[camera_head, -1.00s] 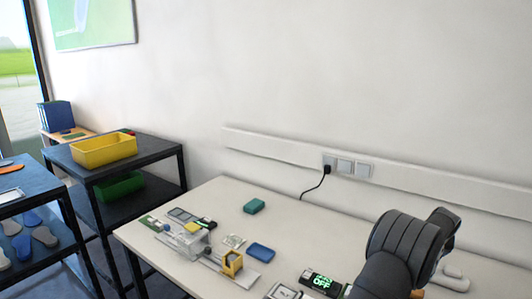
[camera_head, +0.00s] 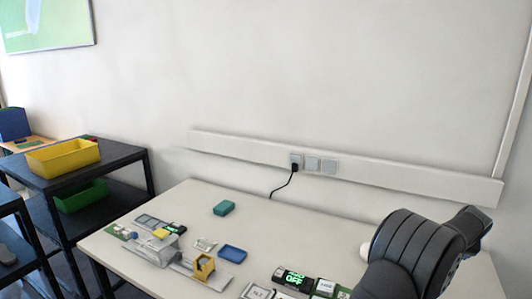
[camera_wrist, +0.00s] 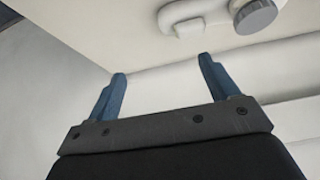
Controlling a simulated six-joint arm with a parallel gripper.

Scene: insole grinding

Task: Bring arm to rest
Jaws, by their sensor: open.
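My gripper (camera_wrist: 162,75) shows in the wrist view with two blue fingers set wide apart and nothing between them. Past the fingertips are a pale table surface and a white rounded fixture (camera_wrist: 185,15) with a grey knob (camera_wrist: 256,16). In the head view my dark grey arm is folded at the lower right, over the right part of the table (camera_head: 330,224). The gripper itself does not show in the head view.
The table holds a small grinding machine (camera_head: 160,248), a yellow block (camera_head: 204,266), a blue tray (camera_head: 232,253), a teal block (camera_head: 223,208) and a lit display (camera_head: 292,279). A yellow bin (camera_head: 63,158) and a green bin (camera_head: 82,196) are on the black shelf at left.

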